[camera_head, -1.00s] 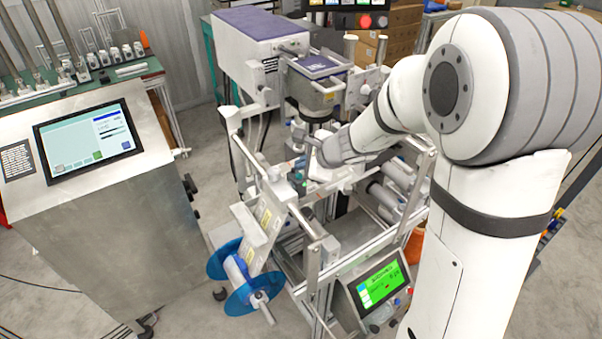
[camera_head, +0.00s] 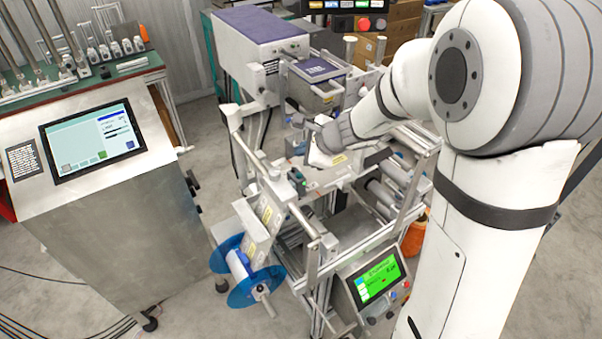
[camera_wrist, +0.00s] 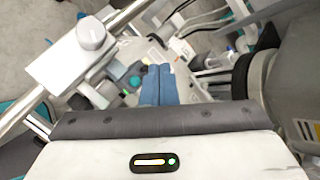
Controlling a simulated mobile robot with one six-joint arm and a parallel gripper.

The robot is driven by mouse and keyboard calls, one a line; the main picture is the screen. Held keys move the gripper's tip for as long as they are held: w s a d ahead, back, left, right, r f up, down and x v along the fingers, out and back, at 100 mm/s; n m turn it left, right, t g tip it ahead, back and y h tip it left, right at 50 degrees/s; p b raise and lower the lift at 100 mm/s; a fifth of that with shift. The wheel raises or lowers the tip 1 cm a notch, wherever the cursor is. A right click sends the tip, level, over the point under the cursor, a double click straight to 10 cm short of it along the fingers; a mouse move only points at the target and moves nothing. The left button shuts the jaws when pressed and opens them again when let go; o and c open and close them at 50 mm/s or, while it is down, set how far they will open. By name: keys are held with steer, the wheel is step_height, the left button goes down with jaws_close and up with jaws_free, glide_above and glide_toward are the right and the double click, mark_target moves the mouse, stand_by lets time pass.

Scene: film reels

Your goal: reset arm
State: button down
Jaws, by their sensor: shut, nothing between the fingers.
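My white arm rises on the right of the head view and reaches left over the labelling machine (camera_head: 330,262). My gripper (camera_head: 300,150) is small in the head view, above the middle of the machine. In the wrist view my gripper (camera_wrist: 158,72) shows as two blue fingers side by side, shut with nothing between them. Machine parts lie beyond the fingertips. A blue-flanged film reel (camera_head: 240,266) hangs on the machine's front left. It is apart from my gripper.
A steel console with a touchscreen (camera_head: 93,140) stands at the left. A green screen panel (camera_head: 377,279) sits at the machine's front. In the wrist view a metal rail (camera_wrist: 22,108) runs on the left and a dark cylinder (camera_wrist: 262,80) is close on the right. Open floor lies front left.

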steer(key=s+d+r+n+g, duration=0.1)
steer(key=s+d+r+n, duration=0.1)
steer(key=s+r+n, duration=0.3)
steer(key=s+d+r+n+g, duration=0.1)
steer(key=s+d+n, duration=0.1)
steer(key=s+n, duration=0.3)
steer(key=s+d+n+g+h, duration=0.1)
steer(key=s+d+n+h, duration=0.5)
steer(key=s+d, duration=0.5)
steer(key=s+r+n, duration=0.1)
steer(key=s, duration=0.3)
steer(key=shift+s+d+n+h, duration=0.3)
steer(key=shift+s+d+n, duration=0.1)
